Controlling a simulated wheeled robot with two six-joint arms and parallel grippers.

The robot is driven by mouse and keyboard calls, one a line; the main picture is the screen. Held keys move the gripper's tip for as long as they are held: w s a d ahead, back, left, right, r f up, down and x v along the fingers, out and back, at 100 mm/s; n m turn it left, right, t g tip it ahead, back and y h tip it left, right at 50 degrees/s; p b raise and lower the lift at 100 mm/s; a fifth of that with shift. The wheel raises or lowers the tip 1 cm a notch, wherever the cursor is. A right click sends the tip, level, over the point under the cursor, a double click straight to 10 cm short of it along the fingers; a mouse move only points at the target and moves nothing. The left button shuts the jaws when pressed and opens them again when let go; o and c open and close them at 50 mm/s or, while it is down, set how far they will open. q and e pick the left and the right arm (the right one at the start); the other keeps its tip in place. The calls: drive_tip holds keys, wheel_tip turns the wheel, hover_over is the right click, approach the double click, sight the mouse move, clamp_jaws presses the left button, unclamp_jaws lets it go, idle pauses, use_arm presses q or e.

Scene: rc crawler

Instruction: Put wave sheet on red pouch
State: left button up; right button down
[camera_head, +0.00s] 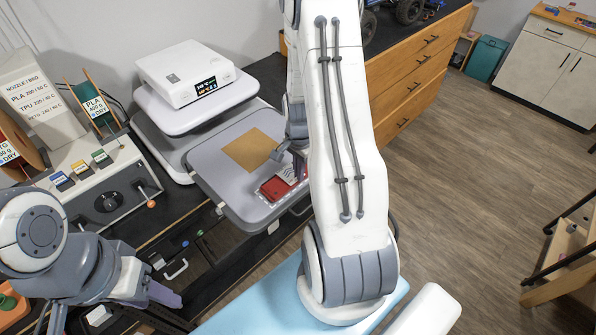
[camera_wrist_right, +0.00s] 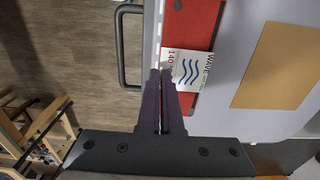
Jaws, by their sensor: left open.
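The red pouch (camera_head: 272,189) lies on the grey tray (camera_head: 235,205); it also shows in the right wrist view (camera_wrist_right: 199,18). The wave sheet (camera_head: 289,175), white with blue wavy lines and printed "WAVE" and "140", is over the pouch, one end reaching past the pouch's edge in the right wrist view (camera_wrist_right: 190,70). My right gripper (camera_head: 299,165) is at the sheet; its fingers (camera_wrist_right: 161,74) are close together at the sheet's edge and appear shut on it. Contact between sheet and pouch is hard to judge. My left gripper (camera_head: 168,306) is open and empty at lower left.
A tan square (camera_head: 251,149) lies on the tray beside the pouch. A white device with a display (camera_head: 188,75) stands behind. Spools and a control box (camera_head: 105,190) are on the left. My right arm hides part of the tray's right side. A handle (camera_wrist_right: 121,50) runs along the tray's edge.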

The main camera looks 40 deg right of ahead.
drive_tip(key=shift+f, duration=0.2)
drive_tip(key=c, duration=1.1)
unclamp_jaws()
drive_tip(key=shift+r, duration=0.1)
